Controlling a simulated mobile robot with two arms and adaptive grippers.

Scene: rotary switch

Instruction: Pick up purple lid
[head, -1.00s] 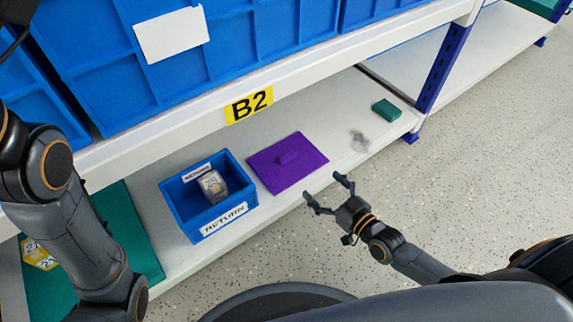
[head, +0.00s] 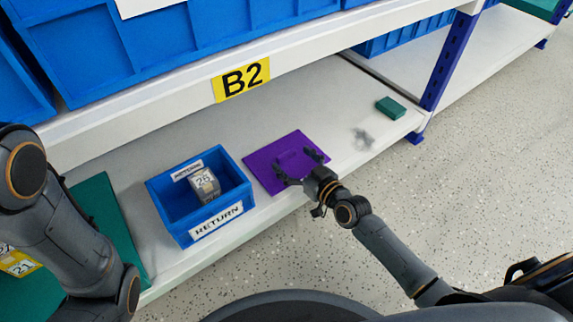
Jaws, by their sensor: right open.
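The purple lid (head: 268,165) lies flat on the lower white shelf, just right of the blue RETURN bin. A raised purple handle shows at its middle. My right gripper (head: 297,166) is open, its two fingers spread over the lid's right front part near the handle. Whether the fingers touch the lid cannot be told. My left arm (head: 65,225) shows at the left edge, but its gripper is out of view.
The blue RETURN bin (head: 178,211) holds a small labelled box (head: 204,184). A green block (head: 390,107) and a grey smudge (head: 362,138) are right of the lid. The upper shelf beam with the B2 label (head: 241,79) runs above. A green mat (head: 95,205) lies left.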

